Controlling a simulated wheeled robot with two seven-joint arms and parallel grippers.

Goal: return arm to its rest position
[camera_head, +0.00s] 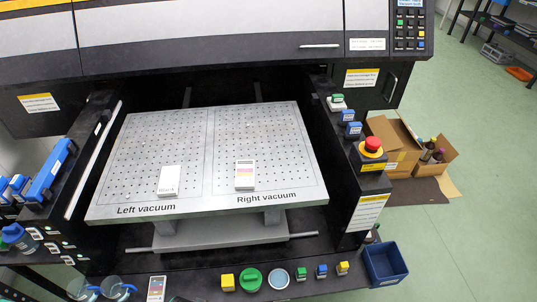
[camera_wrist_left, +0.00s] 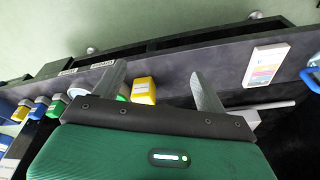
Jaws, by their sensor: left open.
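My left gripper (camera_wrist_left: 158,78) shows in the left wrist view with its two fingers spread apart and nothing between them. A yellow button block (camera_wrist_left: 143,90) and the dark front ledge (camera_wrist_left: 190,65) show beyond the fingers, apart from them. In the head view I cannot make out my left gripper. My right gripper is in neither view.
The ledge holds a green knob (camera_head: 250,279), another striped box (camera_head: 156,289) and clear cups. A red emergency button (camera_head: 371,146) and blue bin (camera_head: 385,264) stand right.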

